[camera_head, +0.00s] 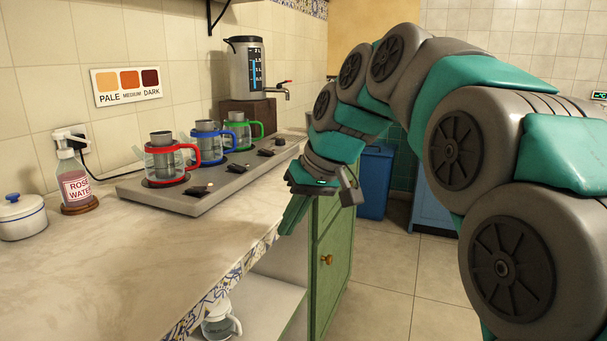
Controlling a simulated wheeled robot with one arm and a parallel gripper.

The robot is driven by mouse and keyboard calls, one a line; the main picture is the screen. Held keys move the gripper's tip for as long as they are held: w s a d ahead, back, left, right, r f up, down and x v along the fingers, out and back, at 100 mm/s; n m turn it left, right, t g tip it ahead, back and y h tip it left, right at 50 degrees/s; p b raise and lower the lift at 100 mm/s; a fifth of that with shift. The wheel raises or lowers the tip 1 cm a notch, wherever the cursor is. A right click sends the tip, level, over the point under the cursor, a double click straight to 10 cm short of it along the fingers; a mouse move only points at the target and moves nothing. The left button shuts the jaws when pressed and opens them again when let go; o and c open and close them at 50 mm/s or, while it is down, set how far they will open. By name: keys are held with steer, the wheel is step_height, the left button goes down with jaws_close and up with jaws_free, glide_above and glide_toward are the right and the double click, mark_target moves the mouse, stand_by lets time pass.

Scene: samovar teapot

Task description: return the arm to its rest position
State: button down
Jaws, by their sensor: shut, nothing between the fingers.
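My arm arches in from the right side of the view, with grey joints and teal covers. My gripper (296,212) hangs at its end, shut and empty, pointing down just off the counter's front edge. It is in front of the green cabinet door and touches nothing that I can see. The counter (120,262) runs along the left, with a patterned tile edge.
A hot plate (196,200) holds glass pots with red (168,160), blue (210,142) and green (240,132) handles. A jug (218,322) sits below. A blue bin (374,185) stands behind. The floor (400,290) is clear.

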steer(key=s+d+f+m+g+h, duration=0.1)
steer(key=s+d+f, duration=0.4)
steer(key=s, duration=0.5)
steer(key=s+d+f+m+g+h, duration=0.1)
steer(key=s+d+f+m+h, duration=0.1)
steer(key=s+d+f, duration=0.4)
steer(key=s+d+f+m+g+h, duration=0.1)
steer(key=s+d+f, duration=0.5)
steer(key=s+f, duration=0.6)
steer(key=shift+s+d+f+m+g+h, duration=0.25)
steer(key=shift+s+m+g+h, duration=0.35)
steer(key=shift+s, duration=0.65)
